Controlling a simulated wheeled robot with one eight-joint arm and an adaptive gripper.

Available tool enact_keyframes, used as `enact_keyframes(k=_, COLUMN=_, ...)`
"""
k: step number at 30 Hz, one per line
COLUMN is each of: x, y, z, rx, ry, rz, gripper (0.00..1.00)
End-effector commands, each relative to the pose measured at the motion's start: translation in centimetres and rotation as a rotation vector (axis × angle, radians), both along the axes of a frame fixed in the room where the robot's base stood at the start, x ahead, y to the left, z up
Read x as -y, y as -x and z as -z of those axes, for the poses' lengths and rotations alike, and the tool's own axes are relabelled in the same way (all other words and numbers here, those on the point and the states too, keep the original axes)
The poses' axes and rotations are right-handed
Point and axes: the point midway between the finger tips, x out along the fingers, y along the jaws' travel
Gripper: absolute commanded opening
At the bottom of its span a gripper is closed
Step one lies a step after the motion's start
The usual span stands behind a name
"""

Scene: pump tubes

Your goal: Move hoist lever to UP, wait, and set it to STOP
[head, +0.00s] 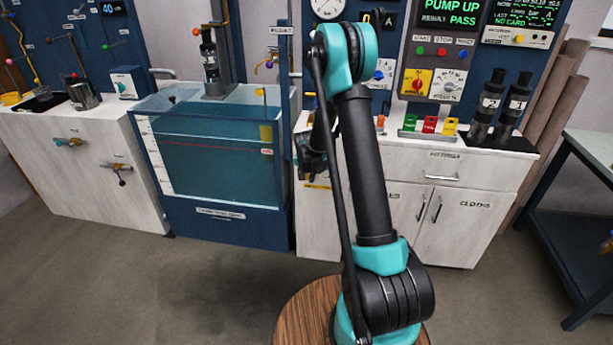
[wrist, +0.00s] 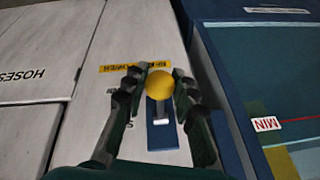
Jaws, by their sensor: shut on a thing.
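A lever with a yellow ball knob (wrist: 159,85) stands on a small blue plate (wrist: 160,134) on the pale cabinet front. My gripper (wrist: 160,72) has one finger on each side of the knob and is shut on it in the wrist view. A yellow label (wrist: 120,68) lies beside the knob; its text is upside down and partly hidden. I cannot tell which lever position is set. In the head view my gripper (head: 313,163) is dark and partly behind my arm, by the cabinet edge next to the tank; the knob is hidden there.
The water tank (head: 222,205) stands left of my gripper, with a dark tube (head: 208,52) held upright above its back. Cabinet doors (head: 455,225) and a counter with several tubes and colored blocks are right. Grey floor in front is clear.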

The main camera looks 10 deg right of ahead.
Motion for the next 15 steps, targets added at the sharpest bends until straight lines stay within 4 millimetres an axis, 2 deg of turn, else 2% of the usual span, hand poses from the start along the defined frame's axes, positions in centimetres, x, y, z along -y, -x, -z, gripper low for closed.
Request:
enact_keyframes(k=10, x=-0.02, y=0.19, z=0.13, rx=-0.006, ry=-0.001, rz=0.000, gripper=0.00)
enact_keyframes(k=11, x=-0.02, y=0.19, z=0.13, rx=-0.006, ry=-0.001, rz=0.000, gripper=0.27)
enact_keyframes(k=15, x=-0.02, y=0.17, z=0.11, rx=-0.005, ry=-0.001, rz=0.000, gripper=0.45)
